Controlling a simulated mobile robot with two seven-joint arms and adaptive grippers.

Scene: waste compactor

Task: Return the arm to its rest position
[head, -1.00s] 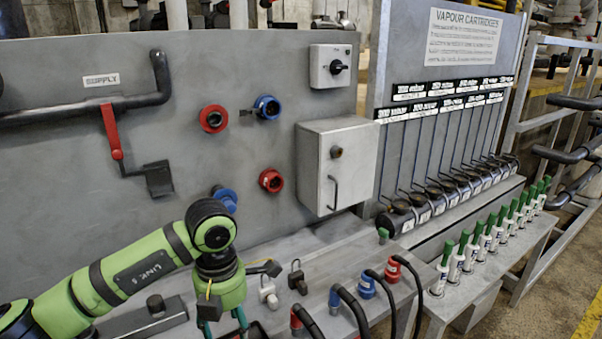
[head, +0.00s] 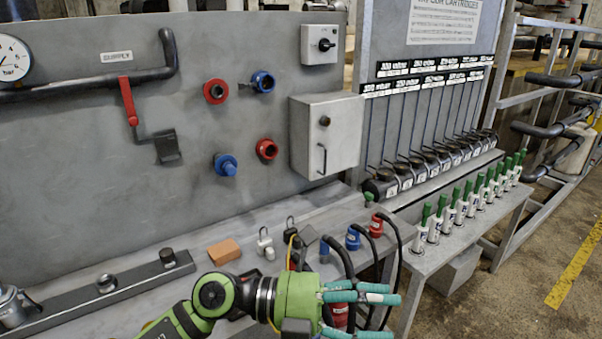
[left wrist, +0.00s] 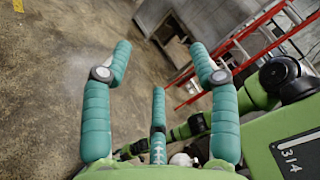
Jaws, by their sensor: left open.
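My left arm is green and black and comes in at the bottom of the head view. Its gripper (head: 362,298) has teal fingers that point right, in front of the bench's front edge. The fingers are open and empty. In the left wrist view the same gripper (left wrist: 160,85) shows its teal fingers spread apart, with nothing between them and open floor beyond. A part of my own green and black body shows at the right of that view. My right gripper cannot be made out.
The bench (head: 150,262) carries a padlock (head: 265,243), an orange block (head: 224,252) and blue and red plugs (head: 353,238) with black cables close behind the gripper. A rack of green-topped cartridges (head: 441,208) stands to the right. A red ladder (left wrist: 240,45) leans in the wrist view. Floor (head: 500,310) at right is clear.

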